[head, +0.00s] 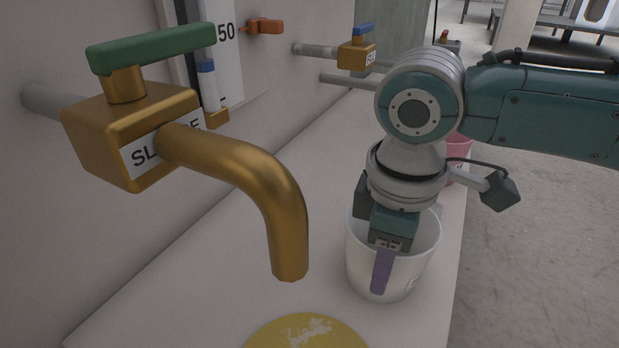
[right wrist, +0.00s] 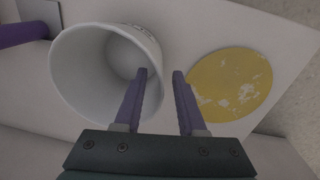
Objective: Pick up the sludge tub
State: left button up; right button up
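A white tub (head: 361,268) stands upright on the pale counter below my right arm in the head view. Its label is mostly turned away and I cannot read it. My right gripper (head: 384,270) points down at the tub's near rim, with one purple finger outside the wall. In the right wrist view the tub (right wrist: 83,82) lies at upper left. The fingers of my right gripper (right wrist: 159,75) are apart, one over the tub's mouth and one outside, with the tub's wall between them and a gap beside it. My left gripper is not in view.
A brass tap (head: 245,175) with a green handle and a partly hidden label juts over the counter (head: 240,262). A yellow disc (head: 305,333) lies at the near edge. A pink tub (head: 460,147) stands behind my arm. Another brass tap (head: 356,55) is farther back.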

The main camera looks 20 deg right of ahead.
jog(key=shift+f, duration=0.85)
jog(key=shift+d+r, duration=0.1)
jog(key=shift+r, duration=0.05)
jog(key=shift+w, duration=0.1)
grip_shut()
dwell(0.5)
